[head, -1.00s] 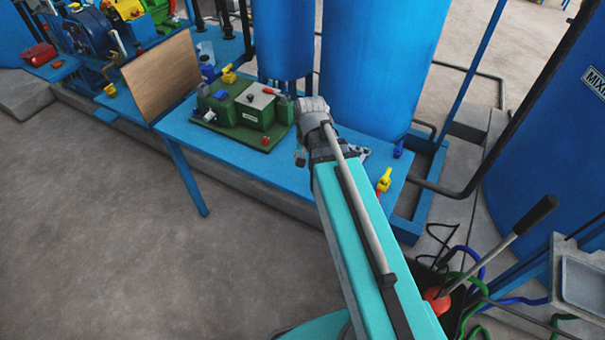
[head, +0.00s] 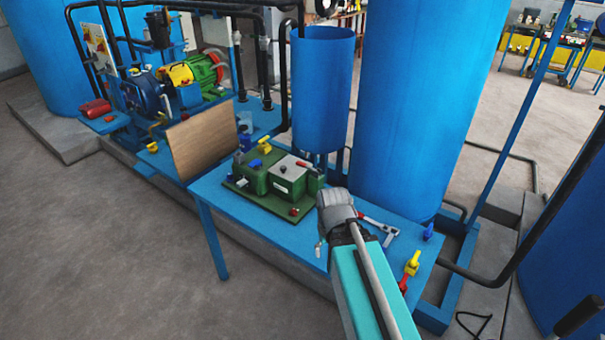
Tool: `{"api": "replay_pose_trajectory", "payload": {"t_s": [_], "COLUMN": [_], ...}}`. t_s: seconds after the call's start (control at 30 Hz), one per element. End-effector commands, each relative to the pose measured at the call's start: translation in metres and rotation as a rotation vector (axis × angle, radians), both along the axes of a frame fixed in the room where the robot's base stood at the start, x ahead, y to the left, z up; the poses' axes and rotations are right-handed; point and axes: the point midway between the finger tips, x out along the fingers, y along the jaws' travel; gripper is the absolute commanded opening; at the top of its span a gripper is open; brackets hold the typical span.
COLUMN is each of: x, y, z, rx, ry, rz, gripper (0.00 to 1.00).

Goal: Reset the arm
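My arm, teal with a grey wrist, reaches up from the bottom of the head view over the blue table (head: 275,231). My gripper (head: 319,250) shows only in part as a small grey piece below the wrist. Its fingers are mostly hidden, and I cannot tell whether they are open or shut. The wrist is at the right of a green machine block (head: 284,180) on the table and partly hides the table top behind it.
A wooden board (head: 203,142) stands upright at the table's left. A silver-and-red tool (head: 381,227), a blue valve (head: 428,231) and a yellow-handled valve (head: 412,263) are on the right. Blue tanks (head: 415,110) rise behind. Open floor (head: 110,230) lies at left.

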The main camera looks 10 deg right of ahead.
Motion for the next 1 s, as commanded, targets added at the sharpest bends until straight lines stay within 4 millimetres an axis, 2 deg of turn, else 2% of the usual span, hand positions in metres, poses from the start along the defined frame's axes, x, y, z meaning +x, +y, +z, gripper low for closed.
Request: {"api": "replay_pose_trajectory", "payload": {"t_s": [0.3, 0.43, 1.0], "x": [0.0, 0.0, 0.0], "y": [0.0, 0.0, 0.0], "z": [0.042, 0.053, 0.055], "rx": [-0.001, -0.001, -0.001], "ry": [0.0, 0.0, 0.0], "rz": [-0.001, -0.001, -0.001], "gripper": [0.67, 0.67, 0.67]}}
